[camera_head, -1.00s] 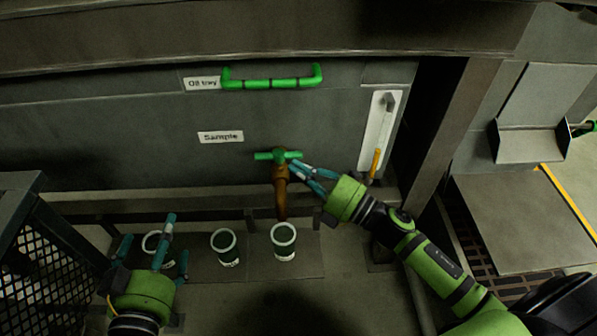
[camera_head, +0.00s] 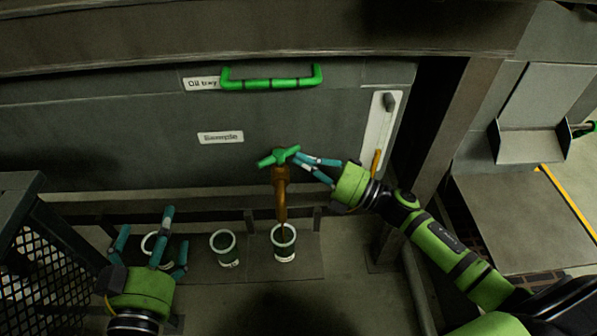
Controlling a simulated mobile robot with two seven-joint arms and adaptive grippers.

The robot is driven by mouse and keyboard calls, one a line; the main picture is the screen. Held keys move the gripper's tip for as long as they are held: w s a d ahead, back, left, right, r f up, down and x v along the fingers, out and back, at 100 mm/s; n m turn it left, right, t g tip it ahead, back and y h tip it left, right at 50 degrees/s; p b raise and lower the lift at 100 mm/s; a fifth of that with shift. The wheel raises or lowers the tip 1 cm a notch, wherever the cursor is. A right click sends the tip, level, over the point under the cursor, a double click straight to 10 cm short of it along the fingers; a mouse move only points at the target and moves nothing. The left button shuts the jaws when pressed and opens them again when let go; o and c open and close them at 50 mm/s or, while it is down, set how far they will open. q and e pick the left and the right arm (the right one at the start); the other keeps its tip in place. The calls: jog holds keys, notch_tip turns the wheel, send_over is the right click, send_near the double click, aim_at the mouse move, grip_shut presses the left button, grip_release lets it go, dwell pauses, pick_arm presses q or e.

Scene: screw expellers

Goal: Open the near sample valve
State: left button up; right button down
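The sample valve is a brass tap (camera_head: 281,190) with a green cross handle (camera_head: 279,157), below the "Sample" label (camera_head: 221,137). The handle is turned at a slant, its right end higher. A dark thin stream seems to run from the spout into the cup (camera_head: 284,241) below. My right gripper (camera_head: 297,163) is at the right end of the handle, its fingers apart, with one fingertip touching or very near it.
A middle cup (camera_head: 225,248) stands between the other two on a dark shelf (camera_head: 255,268). A green oil tray handle (camera_head: 270,84) is above the valve. A white plate with a lever (camera_head: 382,130) is to the right. A mesh guard (camera_head: 40,265) stands at left.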

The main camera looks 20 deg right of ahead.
jog(key=shift+w+d, duration=0.25)
jog(key=shift+w, duration=0.35)
pick_arm(q)
jog(key=shift+a+f, duration=0.15)
jog(key=shift+f, duration=0.3)
pick_arm(e)
jog(key=shift+w, duration=0.6)
pick_arm(q)
jog(key=shift+r, duration=0.1)
pick_arm(e)
notch_tip(320, 180, up, 10)
dwell(0.4)
